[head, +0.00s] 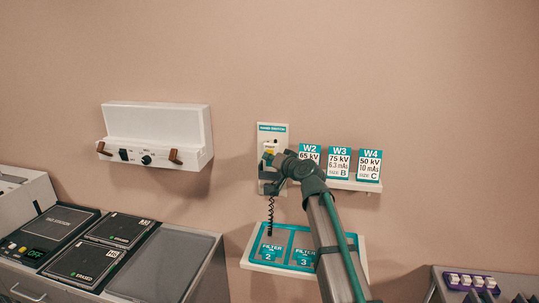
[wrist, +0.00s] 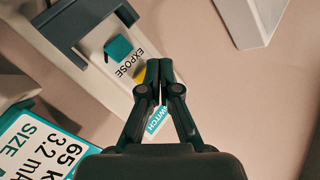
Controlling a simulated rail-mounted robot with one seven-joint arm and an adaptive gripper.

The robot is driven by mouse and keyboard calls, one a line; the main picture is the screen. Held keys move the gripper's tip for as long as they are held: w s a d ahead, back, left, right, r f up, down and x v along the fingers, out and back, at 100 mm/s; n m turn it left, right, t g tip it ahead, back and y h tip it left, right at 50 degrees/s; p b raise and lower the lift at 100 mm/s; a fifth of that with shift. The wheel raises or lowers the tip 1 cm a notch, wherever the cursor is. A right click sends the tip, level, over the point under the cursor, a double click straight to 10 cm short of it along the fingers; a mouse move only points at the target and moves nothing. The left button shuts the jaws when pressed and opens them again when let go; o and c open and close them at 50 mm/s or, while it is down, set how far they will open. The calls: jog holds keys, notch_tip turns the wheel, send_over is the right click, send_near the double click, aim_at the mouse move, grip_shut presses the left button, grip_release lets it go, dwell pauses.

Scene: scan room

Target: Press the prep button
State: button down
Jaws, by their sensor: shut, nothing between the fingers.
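The hand switch panel (head: 272,130) is a pale upright plate with a teal heading on the wall; my arm covers its lower part. In the wrist view the panel (wrist: 122,90) shows a teal button (wrist: 118,47) beside the word EXPOSE. A yellow button (wrist: 140,74) lies just left of my fingertips and is partly hidden by them; its label is hidden. My gripper (wrist: 160,70) is shut and empty, its fingertips over the panel beside the yellow button. I cannot tell whether they touch. In the head view my gripper (head: 270,163) is in front of the panel.
Teal-and-white cards W2 (head: 309,154), W3 (head: 339,162) and W4 (head: 369,165) stand on a small shelf right of the panel. A coiled cord (head: 271,216) hangs below it. A filter tray (head: 246,263) is lower down. A white wall box (head: 157,120) is at left.

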jog(key=shift+w+b, duration=0.3)
jog(key=shift+w, duration=0.1)
jog(key=shift+w+d+b, duration=0.15)
jog(key=shift+w+b, duration=0.25)
jog(key=shift+w, duration=0.1)
dwell(0.7)
jog(key=shift+s, duration=0.95)
jog(key=shift+s+a, duration=0.1)
jog(key=shift+a, duration=0.1)
jog(key=s, duration=0.4)
jog(key=shift+s+a, duration=0.35)
jog(key=shift+s, duration=0.05)
dwell(0.4)
